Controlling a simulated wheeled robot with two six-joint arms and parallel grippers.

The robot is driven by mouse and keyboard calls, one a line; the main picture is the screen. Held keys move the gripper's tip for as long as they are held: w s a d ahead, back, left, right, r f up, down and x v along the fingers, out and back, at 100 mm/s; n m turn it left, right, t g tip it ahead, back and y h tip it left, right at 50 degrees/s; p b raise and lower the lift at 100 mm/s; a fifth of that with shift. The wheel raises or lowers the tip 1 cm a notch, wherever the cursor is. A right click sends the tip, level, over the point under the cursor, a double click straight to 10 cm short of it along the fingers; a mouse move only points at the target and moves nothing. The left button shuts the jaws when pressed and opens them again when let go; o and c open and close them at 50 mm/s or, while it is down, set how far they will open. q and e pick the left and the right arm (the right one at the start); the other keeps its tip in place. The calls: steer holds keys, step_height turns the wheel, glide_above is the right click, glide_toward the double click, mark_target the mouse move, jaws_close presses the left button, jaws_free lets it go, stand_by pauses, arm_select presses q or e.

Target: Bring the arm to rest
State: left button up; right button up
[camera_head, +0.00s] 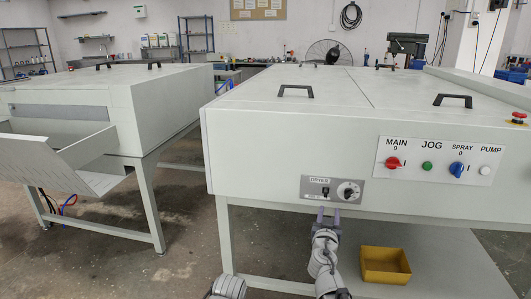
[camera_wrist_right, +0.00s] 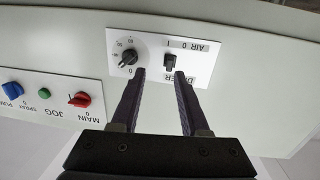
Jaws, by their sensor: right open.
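My right gripper (camera_head: 328,217) is at the front of the right-hand machine, just below the dryer panel (camera_head: 313,190). Its fingers point up toward the panel, are open and hold nothing. In the right wrist view, which is upside down, the gripper (camera_wrist_right: 161,73) has one fingertip near the black dial (camera_wrist_right: 128,58) and the other near the black switch (camera_wrist_right: 170,61). I cannot tell whether either finger touches the panel. My left gripper does not show.
The machine (camera_head: 270,135) carries a main panel (camera_head: 440,161) with a red knob, green button, blue knob and white button. A yellow bin (camera_head: 385,265) sits on the lower shelf. Another machine (camera_head: 150,105) with a sloping tray stands left. Floor between them is clear.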

steer(key=s+a+f+n+g+y, duration=0.1)
steer(key=s+a+f+g, duration=0.4)
steer(key=s+f, duration=0.25)
steer(key=s+a+f+n+g, duration=0.1)
steer(key=s+a+f+g, duration=0.45)
steer(key=f, duration=0.35)
steer(key=s+a+f+n+g+y+p, duration=0.1)
steer(key=s+a+f+n+g+y, duration=0.15)
steer(key=s+a, duration=0.35)
steer(key=s+a+f+n+g+y, duration=0.1)
steer(key=s+a+n+g, duration=0.3)
steer(key=s, duration=0.4)
step_height(320, 180, up, 31)
steer(key=p, duration=3.1)
steer(key=shift+w+m+t, duration=0.25)
steer(key=shift+m+t, duration=0.05)
steer(key=shift+m, duration=0.05)
steer(key=shift+d+y, duration=0.1)
steer(key=shift+y, duration=0.15)
